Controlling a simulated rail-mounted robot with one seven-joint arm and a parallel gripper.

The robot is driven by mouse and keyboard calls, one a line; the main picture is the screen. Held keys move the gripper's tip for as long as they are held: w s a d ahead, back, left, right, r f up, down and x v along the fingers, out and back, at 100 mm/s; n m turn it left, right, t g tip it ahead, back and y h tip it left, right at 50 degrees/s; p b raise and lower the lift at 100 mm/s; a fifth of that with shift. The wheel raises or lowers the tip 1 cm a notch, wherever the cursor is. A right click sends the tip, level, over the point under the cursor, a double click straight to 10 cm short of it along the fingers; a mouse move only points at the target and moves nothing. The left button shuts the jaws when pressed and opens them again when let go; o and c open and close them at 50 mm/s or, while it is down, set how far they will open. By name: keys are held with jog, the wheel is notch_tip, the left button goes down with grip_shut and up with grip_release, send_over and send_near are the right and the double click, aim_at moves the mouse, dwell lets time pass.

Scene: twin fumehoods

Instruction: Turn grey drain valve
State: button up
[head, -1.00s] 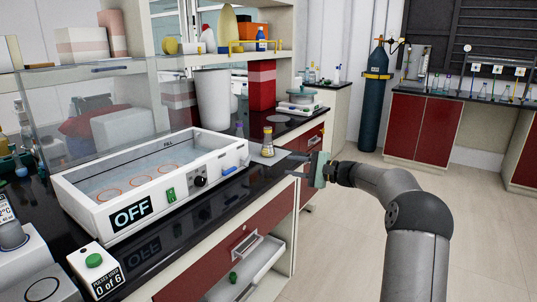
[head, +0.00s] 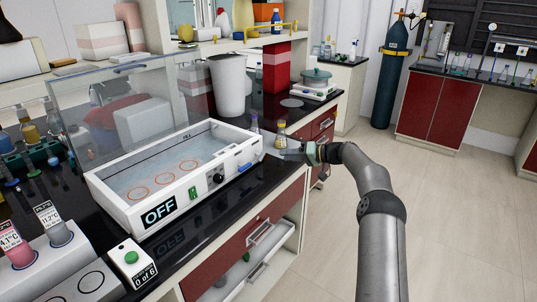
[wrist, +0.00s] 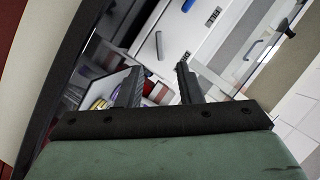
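The white water bath (head: 150,222) stands on the black bench, its front showing OFF, a green switch and a black knob. A blue lever (head: 245,167) sits at its right front. I cannot tell for sure which one is the grey drain valve. My gripper (head: 287,152) is right of the bath, over the bench's front edge. In the wrist view its fingers (wrist: 158,84) are apart, empty, and short of the handles.
Two small flasks, one yellow (head: 281,134), stand just beyond my gripper. The bath's clear lid (head: 70,95) is raised. An open drawer (head: 240,272) sticks out below the bench. The floor to the right (head: 450,220) is free.

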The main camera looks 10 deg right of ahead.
aim_at(260, 155)
jog(key=p+x, duration=0.1)
jog(key=x, duration=0.7)
jog(key=shift+w+a+p, duration=0.1)
jog(key=shift+p, duration=0.2)
grip_shut()
